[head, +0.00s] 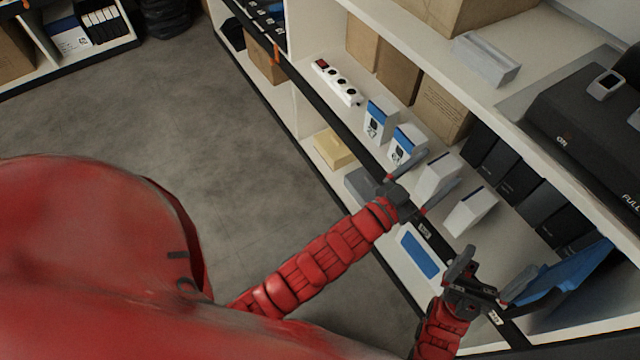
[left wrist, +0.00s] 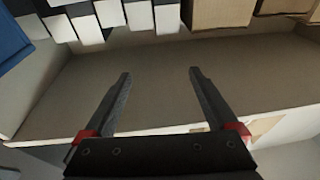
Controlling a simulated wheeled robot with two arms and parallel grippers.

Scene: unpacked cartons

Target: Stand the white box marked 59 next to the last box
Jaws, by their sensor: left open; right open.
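A row of upright boxes stands on the middle shelf in the head view. Two have blue tops, a far one (head: 379,121) and a nearer one (head: 406,146). Two plain white boxes follow toward the right, one (head: 437,174) and another (head: 471,211). No number 59 is readable on any of them. My left gripper (head: 441,167) is open at the shelf front, by the first plain white box. In the left wrist view its fingers (left wrist: 160,72) are apart with bare shelf between them; white boxes (left wrist: 138,16) stand beyond. My right gripper (head: 501,262) is open and empty further right.
Dark boxes (head: 521,182) and brown cartons (head: 441,108) stand behind the row. A white power strip (head: 337,83) lies at its far end. A blue panel-like object (head: 567,273) is beside my right gripper. An upper shelf overhangs the back.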

